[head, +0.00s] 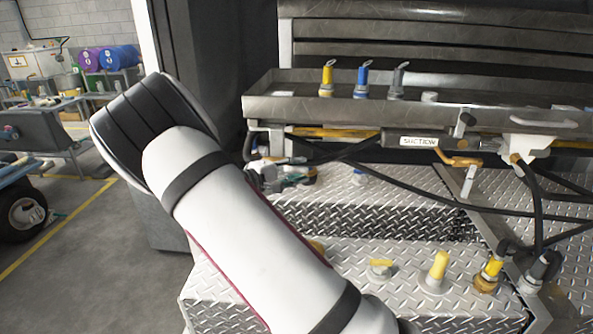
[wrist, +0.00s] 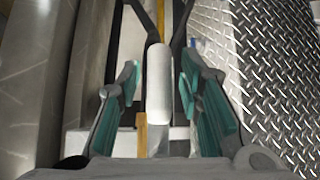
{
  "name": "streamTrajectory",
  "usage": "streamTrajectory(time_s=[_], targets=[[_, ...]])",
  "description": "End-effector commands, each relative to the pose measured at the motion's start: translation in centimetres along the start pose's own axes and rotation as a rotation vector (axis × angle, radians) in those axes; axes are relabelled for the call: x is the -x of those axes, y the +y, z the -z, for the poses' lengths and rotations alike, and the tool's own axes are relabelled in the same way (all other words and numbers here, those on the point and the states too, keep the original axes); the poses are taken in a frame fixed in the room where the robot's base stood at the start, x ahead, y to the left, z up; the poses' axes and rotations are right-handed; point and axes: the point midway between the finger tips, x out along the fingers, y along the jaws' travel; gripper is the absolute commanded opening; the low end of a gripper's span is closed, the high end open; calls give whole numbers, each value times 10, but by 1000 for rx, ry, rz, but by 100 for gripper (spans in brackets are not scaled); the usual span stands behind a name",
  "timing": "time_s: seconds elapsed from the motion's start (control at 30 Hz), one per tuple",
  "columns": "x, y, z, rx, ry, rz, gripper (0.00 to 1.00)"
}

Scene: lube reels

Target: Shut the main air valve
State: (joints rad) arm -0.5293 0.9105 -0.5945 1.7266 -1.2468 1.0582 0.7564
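A white, rounded lever handle (wrist: 159,85) lies between my fingers in the wrist view. It looks like a valve handle, but no label shows that it is the main air valve. My gripper (wrist: 160,78) is open, with teal-padded fingers on either side of the handle and gaps between. In the head view my gripper (head: 288,176) is small and partly hidden behind my white arm, below the left end of the metal trough (head: 360,107). The handle cannot be made out clearly there. A brass piece (wrist: 141,132) sits beside the handle's near end.
Hoses and a SUCTION-labelled pipe (head: 419,141) run under the trough. An orange lever (head: 459,158) is to its right. Several capped fittings, one yellow (head: 437,265), stand on the diamond-plate deck (head: 350,222). Open floor (head: 100,245) lies at left.

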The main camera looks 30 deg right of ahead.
Motion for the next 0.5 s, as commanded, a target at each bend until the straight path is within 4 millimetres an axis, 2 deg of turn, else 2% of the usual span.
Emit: streamTrajectory(time_s=[0.03,0.1,0.5], targets=[[0,0,0,0,0,0,17],[0,0,0,0,0,0,1],[0,-1,0,-15,4,15,0]])
